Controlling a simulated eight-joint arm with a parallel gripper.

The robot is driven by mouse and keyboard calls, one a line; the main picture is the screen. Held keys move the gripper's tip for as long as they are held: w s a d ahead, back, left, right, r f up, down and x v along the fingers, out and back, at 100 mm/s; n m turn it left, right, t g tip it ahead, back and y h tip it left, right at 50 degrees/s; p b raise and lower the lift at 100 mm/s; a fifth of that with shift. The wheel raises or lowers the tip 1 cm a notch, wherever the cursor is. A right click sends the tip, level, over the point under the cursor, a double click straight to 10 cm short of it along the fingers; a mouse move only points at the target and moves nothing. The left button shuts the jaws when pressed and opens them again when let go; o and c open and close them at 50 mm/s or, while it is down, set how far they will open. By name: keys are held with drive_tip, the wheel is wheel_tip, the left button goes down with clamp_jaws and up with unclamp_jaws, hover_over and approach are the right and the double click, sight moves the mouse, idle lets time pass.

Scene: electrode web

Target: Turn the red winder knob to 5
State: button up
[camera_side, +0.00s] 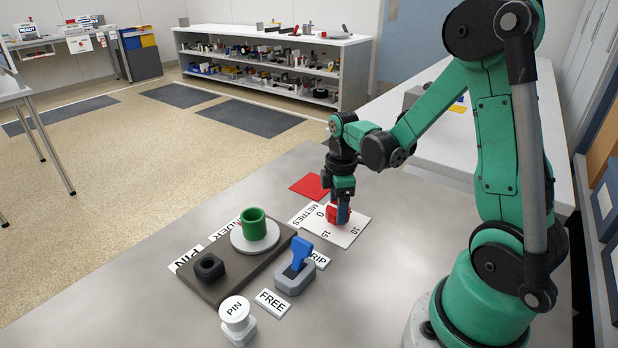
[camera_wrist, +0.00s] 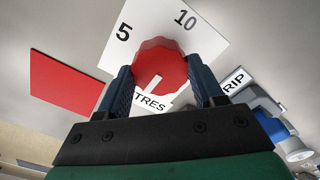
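The red winder knob (camera_wrist: 160,60) sits on a white dial plate (camera_wrist: 205,40). The wrist view shows 5 at the plate's upper left and 10 at its upper right. The knob's white pointer line runs toward the lower left, toward the METRES label (camera_wrist: 153,104) and away from 5. In the side view, the knob (camera_side: 333,213) is partly hidden by my gripper (camera_side: 341,213), which points down over it; 0, 15 and 10 show there. My gripper's two blue fingers stand on either side of the knob and appear to touch it, shut on it.
A red flat square (camera_side: 311,186) lies behind the dial plate. The front right table is clear.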

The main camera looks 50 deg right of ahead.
drive_tip(key=c, duration=0.6)
drive_tip(key=shift+m, duration=0.4)
drive_tip(key=m, duration=0.3)
drive_tip(key=shift+m, duration=0.3)
drive_tip(key=m, duration=0.4)
drive_tip(key=shift+m, duration=0.3)
drive_tip(key=m, duration=0.4)
drive_tip(key=shift+m, duration=2.4)
